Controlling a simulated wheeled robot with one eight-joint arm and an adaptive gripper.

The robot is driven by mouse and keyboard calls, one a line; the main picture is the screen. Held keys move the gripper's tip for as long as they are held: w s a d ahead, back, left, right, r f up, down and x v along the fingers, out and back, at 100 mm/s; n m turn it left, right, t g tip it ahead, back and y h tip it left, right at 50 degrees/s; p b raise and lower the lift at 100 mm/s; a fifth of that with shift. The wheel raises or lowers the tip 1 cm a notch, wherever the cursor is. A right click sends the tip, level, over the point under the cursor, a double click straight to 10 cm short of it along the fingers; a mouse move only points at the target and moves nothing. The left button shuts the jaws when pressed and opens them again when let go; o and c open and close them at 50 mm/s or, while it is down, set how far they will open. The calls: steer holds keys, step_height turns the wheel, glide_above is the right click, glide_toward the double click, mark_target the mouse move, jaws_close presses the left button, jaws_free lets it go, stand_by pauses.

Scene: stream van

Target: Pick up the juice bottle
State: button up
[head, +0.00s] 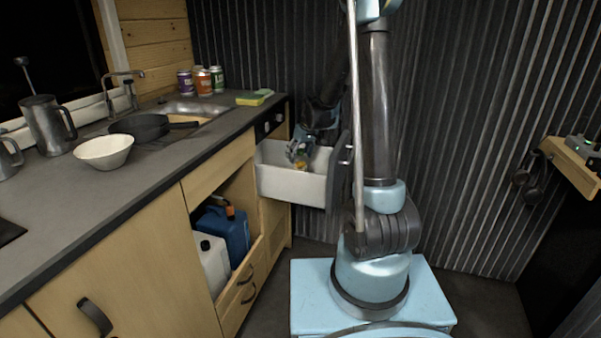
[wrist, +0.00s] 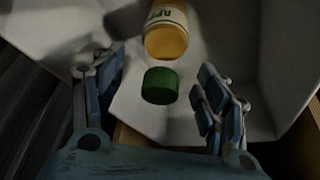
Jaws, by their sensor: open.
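The juice bottle (wrist: 166,38) shows in the wrist view at the top centre, with orange contents, a pale label and a green cap (wrist: 160,86). It is inside an open white drawer or bin (head: 290,185) below the counter's end. My gripper (wrist: 158,92) is open, with one finger on each side of the cap and a gap on both sides. The far end of the bottle is cut off by the picture edge. In the head view the bottle (head: 301,160) is small and partly hidden by my gripper, which reaches down into the drawer.
The counter (head: 130,185) runs along the left, with a white bowl (head: 104,152), a dark pan (head: 140,126) and several cans by the sink. Below it, an open cupboard holds a blue canister (head: 226,235) and a white one (head: 210,262). A corrugated wall stands behind.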

steer(key=shift+x, duration=1.4)
steer(key=shift+d, duration=0.1)
jaws_close()
